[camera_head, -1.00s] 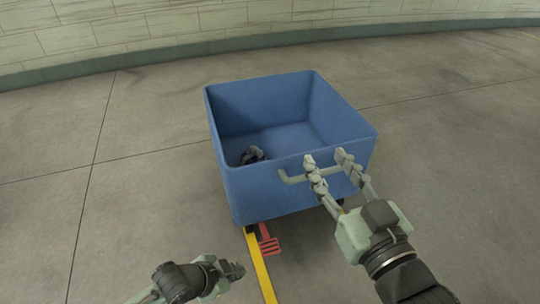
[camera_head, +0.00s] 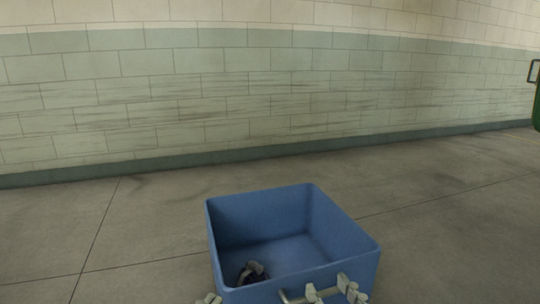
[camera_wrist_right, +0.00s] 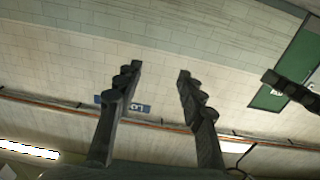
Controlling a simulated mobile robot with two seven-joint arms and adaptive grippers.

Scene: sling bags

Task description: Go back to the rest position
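A dark item with a greyish part (camera_head: 252,272), perhaps a sling bag, lies inside the blue bin (camera_head: 348,243), by its front left inner corner. My right gripper (camera_head: 331,290) shows only its fingertips at the bottom of the head view, in front of the bin's front wall. In the right wrist view its two fingers (camera_wrist_right: 160,69) stand apart with nothing between them. Of my left gripper (camera_head: 208,299) only a tip shows at the bottom edge, left of the bin; whether it is open is hidden.
Part of a green object with a dark handle (camera_head: 535,72) shows at the right edge.

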